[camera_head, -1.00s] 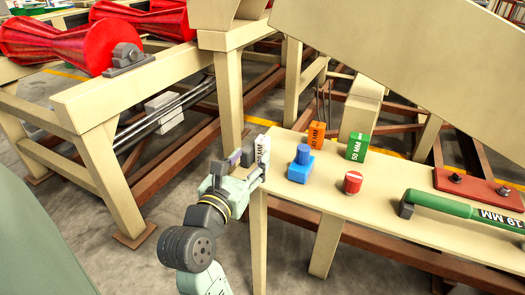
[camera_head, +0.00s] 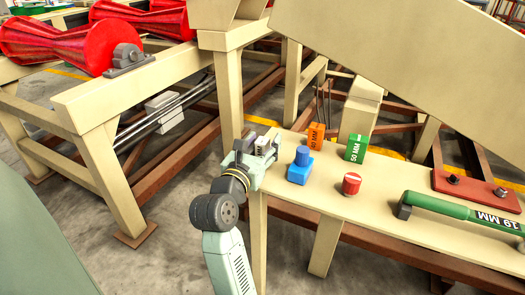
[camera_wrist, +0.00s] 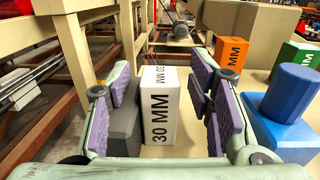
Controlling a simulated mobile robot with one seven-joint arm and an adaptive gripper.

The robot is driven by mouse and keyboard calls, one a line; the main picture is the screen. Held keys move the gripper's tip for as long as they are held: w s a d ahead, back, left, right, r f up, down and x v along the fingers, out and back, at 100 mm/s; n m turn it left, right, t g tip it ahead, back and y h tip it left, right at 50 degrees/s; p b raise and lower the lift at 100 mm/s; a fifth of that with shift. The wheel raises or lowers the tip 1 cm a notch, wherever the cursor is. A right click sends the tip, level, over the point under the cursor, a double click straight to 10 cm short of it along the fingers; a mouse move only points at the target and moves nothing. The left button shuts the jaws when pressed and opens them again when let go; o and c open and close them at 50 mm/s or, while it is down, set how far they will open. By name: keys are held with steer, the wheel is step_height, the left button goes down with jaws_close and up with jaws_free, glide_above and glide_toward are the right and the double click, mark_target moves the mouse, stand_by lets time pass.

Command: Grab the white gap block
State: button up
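The white gap block (camera_wrist: 160,105), marked 30 MM, stands upright on the beige table. In the wrist view it is between the two fingers of my gripper (camera_wrist: 165,100). The fingers are open, with a clear gap between the block and the right finger. A dark grey part lies close against the block's left side; I cannot tell whether the left finger touches it. In the head view my gripper (camera_head: 258,148) is at the table's left end and hides most of the block.
A blue block with a knob (camera_head: 300,168) stands just right of my gripper. Behind are an orange block (camera_head: 316,137) and a green block (camera_head: 356,148). A red cylinder (camera_head: 351,184), a green-handled tool (camera_head: 455,208) and a red plate (camera_head: 476,190) lie farther right on the table (camera_head: 390,190).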

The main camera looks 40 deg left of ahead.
jaws_close()
stand_by(0.4)
steer(key=shift+r, duration=0.1)
